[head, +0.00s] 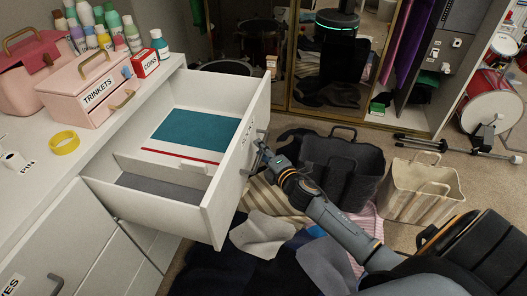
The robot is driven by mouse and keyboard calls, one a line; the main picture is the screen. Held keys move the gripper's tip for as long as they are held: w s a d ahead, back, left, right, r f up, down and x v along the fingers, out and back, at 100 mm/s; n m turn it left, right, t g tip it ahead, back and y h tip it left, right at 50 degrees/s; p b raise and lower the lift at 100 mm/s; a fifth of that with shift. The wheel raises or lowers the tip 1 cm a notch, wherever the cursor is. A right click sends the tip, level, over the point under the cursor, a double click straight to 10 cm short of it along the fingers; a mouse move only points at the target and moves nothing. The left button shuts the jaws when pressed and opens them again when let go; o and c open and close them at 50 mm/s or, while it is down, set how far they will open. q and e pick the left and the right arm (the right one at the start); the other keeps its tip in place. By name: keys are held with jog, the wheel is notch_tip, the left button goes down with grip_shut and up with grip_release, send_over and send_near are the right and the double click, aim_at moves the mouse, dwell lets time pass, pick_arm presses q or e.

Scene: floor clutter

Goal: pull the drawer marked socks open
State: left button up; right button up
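A white drawer (215,222) stands pulled far out of the white dresser (62,225). Inside it are a teal panel or book (197,130) with a white and red edge, a low white divider and a grey bottom. A label (248,132) on its outer front is too slanted to read, so I cannot tell if it says socks. My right gripper (261,150) is at the drawer's handle (246,171), at the middle of the front, and looks shut on it. The fingertips are small and partly hidden. My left gripper is not in view.
Clothes (262,232) lie on the floor below the drawer. A pink trinkets box (98,90), coins box (145,63) and yellow ring (64,142) are on the dresser top.

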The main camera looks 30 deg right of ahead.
jog(key=s+r, duration=0.1)
jog(key=s, duration=1.1)
jog(key=shift+r, duration=0.3)
jog(key=shift+a+f, duration=0.1)
